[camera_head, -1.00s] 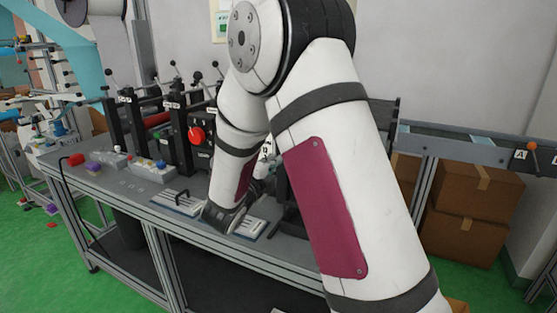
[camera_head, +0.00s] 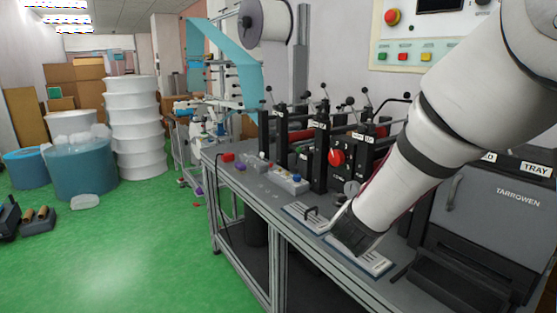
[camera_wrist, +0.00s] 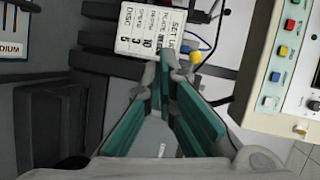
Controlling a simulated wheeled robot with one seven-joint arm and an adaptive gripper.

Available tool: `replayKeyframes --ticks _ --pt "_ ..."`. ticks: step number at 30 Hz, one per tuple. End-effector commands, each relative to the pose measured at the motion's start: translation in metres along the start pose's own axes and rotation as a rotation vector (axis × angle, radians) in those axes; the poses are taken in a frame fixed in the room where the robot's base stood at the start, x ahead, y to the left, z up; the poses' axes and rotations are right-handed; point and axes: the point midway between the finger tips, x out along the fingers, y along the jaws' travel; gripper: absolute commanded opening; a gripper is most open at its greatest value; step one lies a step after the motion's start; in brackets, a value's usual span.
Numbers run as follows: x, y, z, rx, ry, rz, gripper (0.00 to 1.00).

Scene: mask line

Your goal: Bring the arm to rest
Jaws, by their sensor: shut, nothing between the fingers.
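My arm (camera_head: 440,130) comes in from the upper right in the head view and reaches down over the grey workbench (camera_head: 262,195). Its far end is over the bench beside the white printed sheets, and my gripper's fingers cannot be made out there. In the wrist view my gripper (camera_wrist: 168,62) has its teal fingers closed together at the tips, with nothing between them. A white printed card (camera_wrist: 150,30) shows just beyond the fingertips; I cannot tell whether they touch it.
A dark machine marked TARROWEN (camera_head: 510,215) stands right of my arm. A red-knobbed press (camera_head: 337,158) stands behind the bench sheets. A control panel (camera_wrist: 285,70) is at right in the wrist view. Green floor (camera_head: 120,235) lies open at left, before blue tubs (camera_head: 80,170).

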Motion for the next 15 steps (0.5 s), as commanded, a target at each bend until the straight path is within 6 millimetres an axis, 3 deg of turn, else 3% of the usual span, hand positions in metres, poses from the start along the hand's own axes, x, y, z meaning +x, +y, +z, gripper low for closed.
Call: replayKeyframes --ticks 1,3,8,11,15 --pt "-0.011 -0.014 0.006 -0.046 -0.078 0.017 0.0" --pt "-0.027 -0.023 0.018 -0.133 -0.193 0.046 0.0" --pt "-0.076 -0.035 0.033 -0.371 -0.439 0.089 0.0" --pt "-0.113 -0.036 0.033 -0.542 -0.58 0.106 0.0" --pt "-0.168 -0.027 0.019 -0.8 -0.754 0.126 0.0"
